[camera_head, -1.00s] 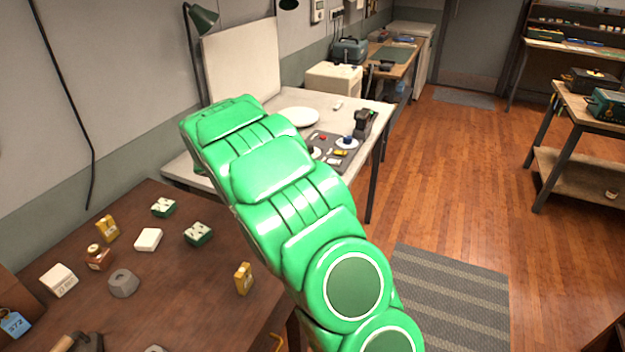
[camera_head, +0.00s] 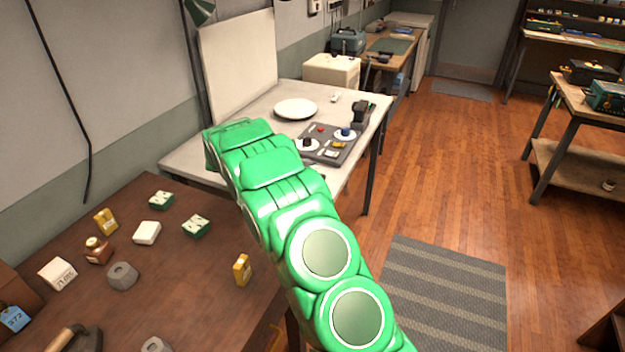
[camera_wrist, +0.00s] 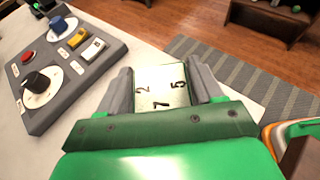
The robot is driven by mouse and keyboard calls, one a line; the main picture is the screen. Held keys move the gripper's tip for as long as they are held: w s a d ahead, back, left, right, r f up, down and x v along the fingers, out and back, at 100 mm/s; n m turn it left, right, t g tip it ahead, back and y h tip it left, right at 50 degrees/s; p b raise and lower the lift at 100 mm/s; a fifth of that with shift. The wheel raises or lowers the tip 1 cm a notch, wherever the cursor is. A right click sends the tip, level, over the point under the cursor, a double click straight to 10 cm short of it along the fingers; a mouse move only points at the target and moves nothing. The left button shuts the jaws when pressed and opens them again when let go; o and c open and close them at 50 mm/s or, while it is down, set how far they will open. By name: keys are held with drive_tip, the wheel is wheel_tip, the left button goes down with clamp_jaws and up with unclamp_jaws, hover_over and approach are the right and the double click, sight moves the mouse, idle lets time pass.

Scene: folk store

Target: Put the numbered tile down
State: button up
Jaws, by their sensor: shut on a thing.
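The numbered tile (camera_wrist: 161,88) is a pale, whitish piece with dark digits that look like 2, 5 and 7. In the wrist view it sits between the two grey fingers of my gripper (camera_wrist: 162,84), which is shut on it. Below it in that view is the white table top (camera_wrist: 110,22); I cannot tell whether the tile touches it. In the head view my green arm reaches toward the white table (camera_head: 245,122), and the gripper and tile are hidden behind the arm.
A grey control panel (camera_wrist: 66,101) with a black knob, a blue knob and a red button lies left of the gripper. A white plate (camera_head: 295,109) stands behind it. The brown table (camera_head: 190,285) holds several small blocks. A striped mat (camera_head: 445,290) lies on the floor.

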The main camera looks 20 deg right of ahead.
drive_tip(key=shift+w+d+f, duration=0.1)
drive_tip(key=shift+w+f, duration=0.35)
drive_tip(key=shift+f, duration=1.65)
drive_tip(key=o, duration=1.2)
drive_tip(key=shift+f, duration=0.1)
drive_tip(key=shift+c, duration=0.2)
